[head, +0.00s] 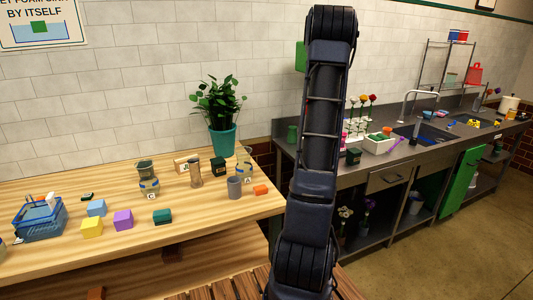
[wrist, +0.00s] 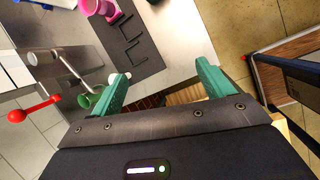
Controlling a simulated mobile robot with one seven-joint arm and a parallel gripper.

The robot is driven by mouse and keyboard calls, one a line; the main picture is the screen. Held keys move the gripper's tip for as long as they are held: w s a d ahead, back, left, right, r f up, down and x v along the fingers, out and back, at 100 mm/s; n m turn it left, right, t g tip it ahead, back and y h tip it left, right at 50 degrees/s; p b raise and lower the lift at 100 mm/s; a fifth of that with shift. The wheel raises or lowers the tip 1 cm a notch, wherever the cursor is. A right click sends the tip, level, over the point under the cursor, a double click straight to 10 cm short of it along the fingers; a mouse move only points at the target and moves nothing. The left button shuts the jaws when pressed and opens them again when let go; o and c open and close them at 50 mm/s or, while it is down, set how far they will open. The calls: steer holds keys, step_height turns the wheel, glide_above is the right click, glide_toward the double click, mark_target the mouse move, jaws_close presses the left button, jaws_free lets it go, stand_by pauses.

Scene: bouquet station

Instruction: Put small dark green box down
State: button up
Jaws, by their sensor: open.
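My gripper (wrist: 163,70) is open in the wrist view, its two green fingers spread apart with no box between them. The gripper cannot be made out in the head view, where my arm rises through the middle. Several dark green boxes show in the head view. I cannot tell which one the task means.
The wooden table (head: 110,254) also holds a blue basket (head: 40,219), a yellow block (head: 92,227), a purple block (head: 123,219) and several cups. A potted plant (head: 222,138) stands at its back. The counter carries flowers and a white tray (head: 380,146). The table's front is clear.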

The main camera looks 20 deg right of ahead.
steer(key=s+a+r+m+t, duration=0.15)
steer(key=s+a+r, duration=0.25)
steer(key=a, duration=0.6)
steer(key=s+a+r+m+y, duration=0.1)
steer(key=s+a+r+m, duration=0.25)
steer(key=a, duration=0.65)
steer(key=s+a+r+m+t, duration=0.15)
steer(key=s+a+r, duration=0.3)
steer(key=a, duration=0.45)
steer(key=s+a+f+m+y, duration=0.1)
steer(key=s+a+m, duration=0.3)
steer(key=s+a, duration=0.4)
steer(key=s+a+f+m+y, duration=0.2)
steer(key=s+a+f+m, duration=0.2)
steer(key=s+a, duration=0.5)
steer(key=s, duration=0.4)
steer(key=shift+s+a+t, duration=0.2)
steer(key=shift+a+t, duration=0.05)
steer(key=shift+t, duration=0.05)
